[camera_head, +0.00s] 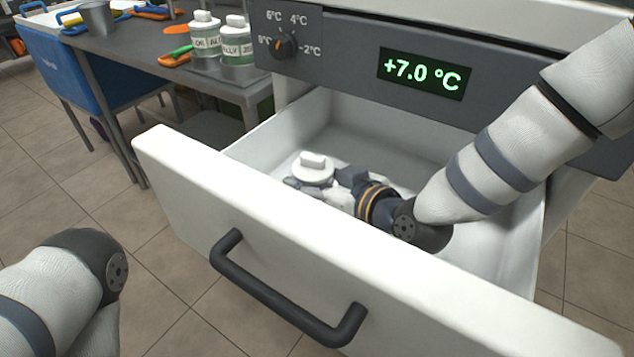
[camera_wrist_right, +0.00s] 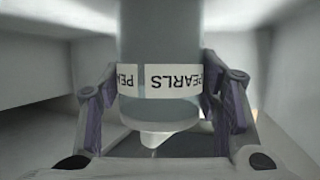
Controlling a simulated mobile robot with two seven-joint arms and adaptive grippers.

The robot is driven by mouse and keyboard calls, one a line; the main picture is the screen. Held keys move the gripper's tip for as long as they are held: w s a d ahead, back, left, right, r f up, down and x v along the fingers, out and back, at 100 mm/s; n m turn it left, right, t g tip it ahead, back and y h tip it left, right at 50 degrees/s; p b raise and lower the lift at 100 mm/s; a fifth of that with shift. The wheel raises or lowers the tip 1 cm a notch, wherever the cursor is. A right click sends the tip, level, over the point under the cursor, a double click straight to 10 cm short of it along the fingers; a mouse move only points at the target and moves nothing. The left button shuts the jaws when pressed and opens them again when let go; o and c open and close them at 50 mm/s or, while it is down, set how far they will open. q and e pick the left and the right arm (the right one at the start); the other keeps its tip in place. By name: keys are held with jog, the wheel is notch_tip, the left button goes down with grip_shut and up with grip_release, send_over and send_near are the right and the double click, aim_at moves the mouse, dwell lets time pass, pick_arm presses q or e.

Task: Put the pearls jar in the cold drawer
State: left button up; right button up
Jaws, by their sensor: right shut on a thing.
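The pearls jar shows its white lid (camera_head: 313,168) inside the open cold drawer (camera_head: 175,160) in the head view; the drawer's front wall hides its lower part. In the right wrist view the jar (camera_wrist_right: 160,50) is clear with a white label reading PEARLS. My right gripper (camera_head: 310,186) reaches down into the drawer and is shut on the jar, with a finger on each side of it in the wrist view (camera_wrist_right: 160,100). I cannot tell whether the jar touches the drawer floor. My left arm shows at the lower left, but its gripper is out of view.
The drawer's black handle (camera_head: 285,300) faces the front. Above it, a panel has a knob (camera_head: 284,46) and a display (camera_head: 424,74) reading +7.0 °C. Two labelled jars (camera_head: 206,36) (camera_head: 238,42) stand on the counter (camera_head: 130,55) at the back left. Free drawer room lies behind the jar.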

jog(key=shift+r, duration=0.1)
jog(key=o, duration=1.5)
jog(key=shift+o, duration=0.2)
jog(key=p+v, duration=0.1)
jog(key=v, duration=0.6)
jog(key=shift+s+d, duration=0.1)
jog(key=shift+s, duration=0.15)
